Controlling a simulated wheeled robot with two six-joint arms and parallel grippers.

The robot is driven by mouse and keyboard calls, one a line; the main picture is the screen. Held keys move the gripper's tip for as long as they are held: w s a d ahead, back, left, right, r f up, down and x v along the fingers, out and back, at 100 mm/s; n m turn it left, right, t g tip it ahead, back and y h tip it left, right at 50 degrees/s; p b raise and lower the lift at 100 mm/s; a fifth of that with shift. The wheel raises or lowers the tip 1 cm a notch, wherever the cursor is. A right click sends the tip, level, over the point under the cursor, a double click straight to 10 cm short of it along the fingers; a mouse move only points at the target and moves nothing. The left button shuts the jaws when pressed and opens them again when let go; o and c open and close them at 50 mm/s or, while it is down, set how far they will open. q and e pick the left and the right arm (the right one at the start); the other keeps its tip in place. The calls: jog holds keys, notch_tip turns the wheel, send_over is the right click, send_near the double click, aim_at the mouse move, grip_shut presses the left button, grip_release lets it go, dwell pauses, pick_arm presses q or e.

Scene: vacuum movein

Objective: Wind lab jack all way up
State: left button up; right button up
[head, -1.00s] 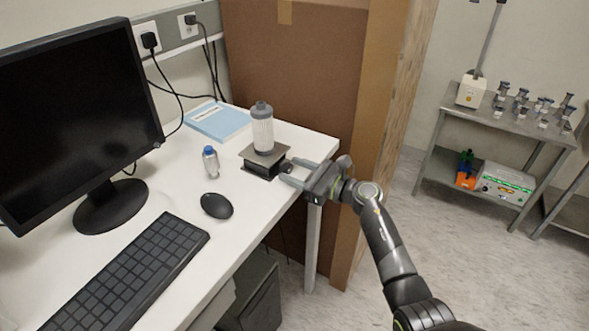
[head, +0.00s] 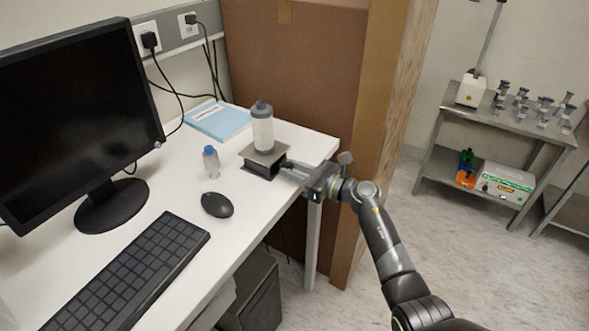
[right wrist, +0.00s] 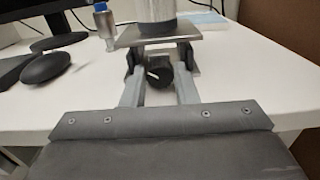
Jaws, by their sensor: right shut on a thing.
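The lab jack (head: 264,160) stands on the white desk near its right corner, with a low black body and a grey top plate. It also shows in the right wrist view (right wrist: 160,36). A clear cylinder with a grey cap (head: 262,127) stands upright on the plate. My right gripper (head: 288,164) is at the jack's near right side, shut on the jack's black knob (right wrist: 158,75). In the right wrist view the knob sits between the two fingers, with a white mark on its face. My left gripper is not in view.
A small blue-capped bottle (head: 211,161) and a mouse (head: 217,205) stand left of the jack. A keyboard (head: 130,275), a monitor (head: 75,105) and a blue book (head: 217,121) are farther left. A brown panel (head: 295,75) rises close behind the desk.

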jog(key=shift+m+p, duration=0.3)
jog(key=shift+m, duration=1)
jog(key=o, duration=1)
jog(key=shift+d, duration=0.1)
jog(key=b+v, duration=0.3)
jog(key=v, duration=1.4)
jog(key=shift+s, duration=0.15)
jog(key=shift+d, duration=0.1)
